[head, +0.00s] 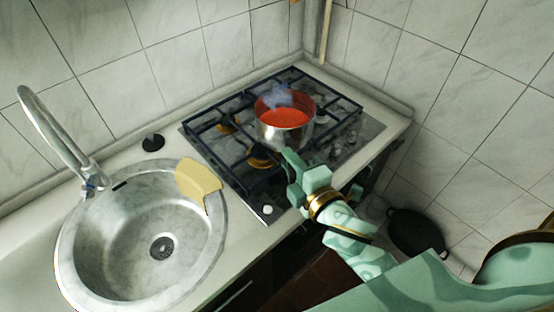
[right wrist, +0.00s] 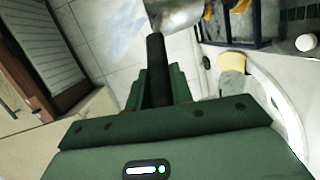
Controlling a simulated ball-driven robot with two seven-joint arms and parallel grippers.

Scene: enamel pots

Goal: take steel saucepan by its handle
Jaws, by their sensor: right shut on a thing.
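The steel saucepan (head: 283,134) sits over the gas stove in the head view, with red contents (head: 283,116) and a bluish-white patch at its far inner side. Its dark handle points toward my right arm. My right gripper (head: 292,160) is shut on that handle. In the right wrist view the black handle (right wrist: 157,70) runs between the fingers of my right gripper (right wrist: 160,85), and part of the steel pan (right wrist: 176,14) shows at the top edge. I cannot tell whether the pan touches the stove grate. My left gripper is not in view.
The gas stove (head: 218,146) has dark grates and a front knob. A round steel sink (head: 100,262) with a tap (head: 50,128) lies to the left, a yellow cloth-like piece (head: 198,180) on its rim. A dark pan (head: 416,232) is low at the right. Tiled walls stand behind.

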